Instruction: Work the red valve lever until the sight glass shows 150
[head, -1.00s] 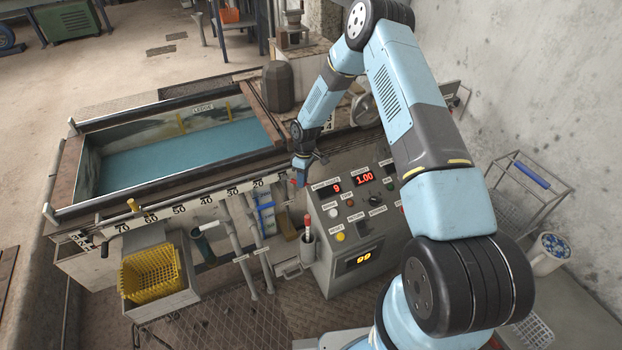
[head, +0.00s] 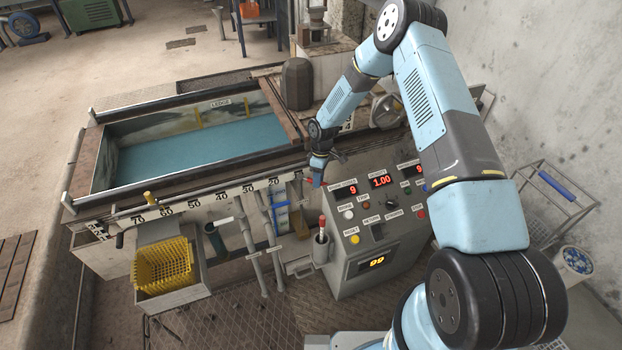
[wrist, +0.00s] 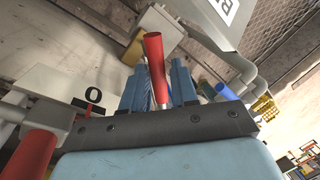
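My gripper (head: 316,181) points down just left of the sloped control console (head: 375,245). In the wrist view its two blue fingers (wrist: 156,90) stand apart. A red handle (wrist: 155,58) on a metal shaft shows in the gap between them; I cannot tell whether it is between the fingers or beyond them. A second red handle (wrist: 30,155) is close at the lower left of the wrist view, partly cut off. In the head view, a red-topped lever (head: 321,222) stands upright on the console's left side, below my gripper. I cannot make out a sight-glass reading.
The console's displays read 9, 1.00, 9 and 99. A long trough (head: 78,200) of blue water lies behind, with a numbered scale along its front edge. A yellow basket (head: 163,266) sits at front left. A wire cart (head: 570,200) stands by the wall at right.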

